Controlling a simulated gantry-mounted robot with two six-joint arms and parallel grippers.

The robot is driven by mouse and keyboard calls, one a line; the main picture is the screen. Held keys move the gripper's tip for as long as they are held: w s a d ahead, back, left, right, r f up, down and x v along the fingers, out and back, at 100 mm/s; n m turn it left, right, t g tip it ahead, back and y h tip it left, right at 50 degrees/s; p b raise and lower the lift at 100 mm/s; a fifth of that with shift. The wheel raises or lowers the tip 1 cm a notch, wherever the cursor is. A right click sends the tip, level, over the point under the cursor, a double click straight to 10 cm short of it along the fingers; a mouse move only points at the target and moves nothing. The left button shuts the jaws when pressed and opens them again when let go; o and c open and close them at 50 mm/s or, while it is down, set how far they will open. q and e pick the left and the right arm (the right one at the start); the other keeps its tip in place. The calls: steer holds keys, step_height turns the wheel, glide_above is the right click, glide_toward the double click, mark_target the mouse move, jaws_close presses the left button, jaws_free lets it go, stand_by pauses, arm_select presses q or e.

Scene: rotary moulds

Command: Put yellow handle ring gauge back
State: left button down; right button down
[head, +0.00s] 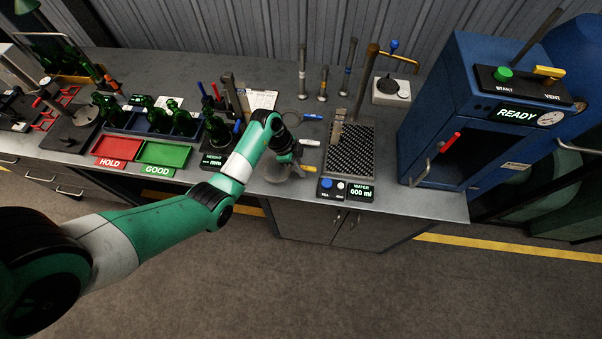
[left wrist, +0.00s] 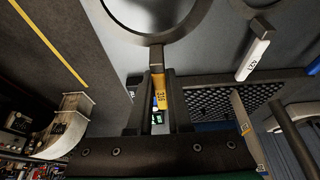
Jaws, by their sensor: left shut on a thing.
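The yellow-handled ring gauge (left wrist: 161,94) is between the fingers of my left gripper (left wrist: 158,82) in the left wrist view. Its dark ring reaches past the fingertips to the top of that view. In the head view my left gripper (head: 293,163) is over the bench front, left of the drain grid, and the yellow handle (head: 309,168) shows beside it. A white-handled ring gauge (head: 309,142) and a blue-handled one (head: 312,117) lie behind it on the bench. The white handle (left wrist: 255,57) also shows in the left wrist view. My right gripper is not in view.
The perforated drain grid (head: 350,155) with a tap stands right of the gauges. The water readout (head: 360,191) sits at the bench's front edge. The blue READY cabinet (head: 455,110) is farther right. Red HOLD (head: 117,148) and green GOOD (head: 166,154) trays lie left.

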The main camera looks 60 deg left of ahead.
arm_select(q)
steer(key=shift+w+a+f+b, duration=0.15)
steer(key=shift+f+b, duration=0.15)
step_height(320, 180, down, 3)
steer(key=shift+r+b, duration=0.1)
steer(key=shift+b, duration=0.5)
steer(key=c, duration=0.8)
jaws_free()
steer(key=shift+c, duration=0.2)
